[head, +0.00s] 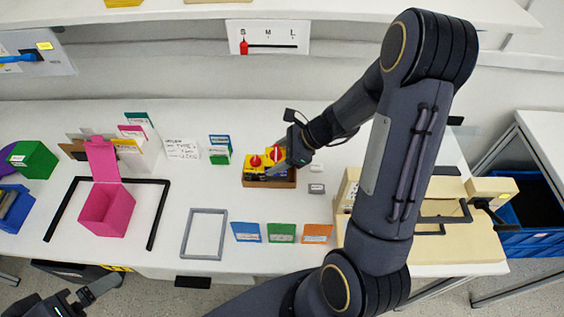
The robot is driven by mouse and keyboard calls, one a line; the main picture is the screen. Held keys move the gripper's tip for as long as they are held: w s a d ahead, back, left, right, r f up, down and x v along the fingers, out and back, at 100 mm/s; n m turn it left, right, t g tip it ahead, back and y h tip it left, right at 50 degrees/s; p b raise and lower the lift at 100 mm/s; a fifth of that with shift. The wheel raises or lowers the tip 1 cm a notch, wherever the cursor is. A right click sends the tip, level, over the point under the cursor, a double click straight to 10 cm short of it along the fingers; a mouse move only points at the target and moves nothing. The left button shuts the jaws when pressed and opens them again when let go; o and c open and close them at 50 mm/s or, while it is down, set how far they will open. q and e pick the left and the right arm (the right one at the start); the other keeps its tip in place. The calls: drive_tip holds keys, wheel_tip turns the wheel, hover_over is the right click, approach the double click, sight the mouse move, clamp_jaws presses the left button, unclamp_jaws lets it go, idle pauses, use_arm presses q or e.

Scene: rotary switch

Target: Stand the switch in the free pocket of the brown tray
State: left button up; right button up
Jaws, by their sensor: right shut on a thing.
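The brown tray (270,183) stands on the white table near the middle of the head view. Two yellow switches with red knobs show at it. One switch (255,164) stands in the left part of the tray. The other switch (275,154) is at my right gripper (279,163), which is shut on it over the tray's right part. The gripper partly hides this switch and the pocket below, so I cannot tell whether its base touches the tray floor. My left gripper (97,291) is at the lower left, far from the tray; its finger opening is unclear.
A pink box (107,211) sits left inside a black frame. A grey frame (204,234) and blue, green and orange cards (281,233) lie in front of the tray. Small grey blocks (317,188) are right of it. A wooden fixture (460,245) stands at the right.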

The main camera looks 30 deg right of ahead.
drive_tip(key=d+f, duration=0.1)
drive_tip(key=w+f, duration=0.1)
drive_tip(key=w+d+f, duration=0.1)
drive_tip(key=f, duration=0.1)
drive_tip(key=shift+d, duration=0.3)
drive_tip(key=shift+w+d+f, duration=0.1)
drive_tip(key=shift+f, duration=1.55)
drive_tip(key=shift+f, duration=0.25)
drive_tip(key=o, duration=1.2)
drive_tip(key=shift+r, duration=0.1)
